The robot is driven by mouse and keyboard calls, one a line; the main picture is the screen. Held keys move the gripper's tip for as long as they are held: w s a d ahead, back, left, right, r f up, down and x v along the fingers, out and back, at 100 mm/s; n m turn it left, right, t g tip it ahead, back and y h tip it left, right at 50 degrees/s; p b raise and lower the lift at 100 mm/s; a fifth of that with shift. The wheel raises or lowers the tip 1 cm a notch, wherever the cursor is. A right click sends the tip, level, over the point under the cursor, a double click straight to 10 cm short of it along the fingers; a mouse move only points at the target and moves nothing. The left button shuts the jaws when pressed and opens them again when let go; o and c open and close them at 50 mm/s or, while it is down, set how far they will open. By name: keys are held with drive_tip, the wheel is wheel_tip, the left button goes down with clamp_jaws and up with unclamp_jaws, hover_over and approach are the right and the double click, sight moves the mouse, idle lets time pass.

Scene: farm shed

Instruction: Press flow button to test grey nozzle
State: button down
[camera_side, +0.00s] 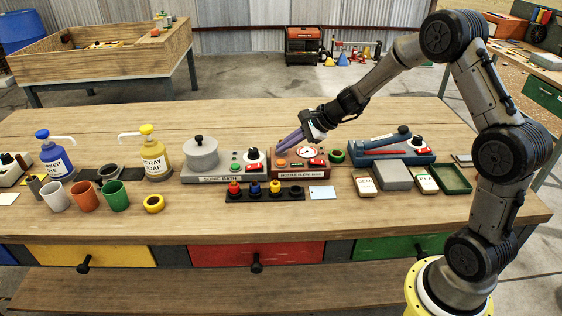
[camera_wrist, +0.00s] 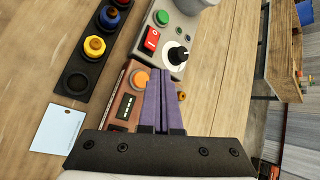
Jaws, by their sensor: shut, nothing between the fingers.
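The nozzle flow bench (camera_side: 303,172) is a reddish-brown box with a white gauge (camera_side: 306,152), a red switch and an orange button (camera_side: 281,162). In the wrist view the orange button (camera_wrist: 140,79) lies just left of my fingertips, with a dark display (camera_wrist: 125,106) beside it. My gripper (camera_side: 280,149) is shut and empty, its purple fingers reaching over the bench. The fingertips (camera_wrist: 158,72) are close to the button; I cannot tell whether they touch the bench. I cannot make out a grey nozzle; my fingers hide part of the bench in the wrist view.
The sonic bath (camera_side: 225,166) adjoins the bench on the left. A black rack (camera_side: 265,196) with red, blue and yellow pieces stands in front, beside a pale card (camera_side: 322,192). A green ring (camera_side: 337,156) and a blue device (camera_side: 392,154) are to the right. The table front is mostly clear.

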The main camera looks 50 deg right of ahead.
sight(285, 164)
drive_tip(key=shift+f, duration=0.75)
drive_tip(key=shift+f, duration=0.2)
idle(1.5)
drive_tip(key=shift+f, duration=0.2)
drive_tip(key=shift+f, duration=0.5)
idle(0.6)
drive_tip(key=shift+r, duration=0.95)
drive_tip(key=shift+r, duration=2.5)
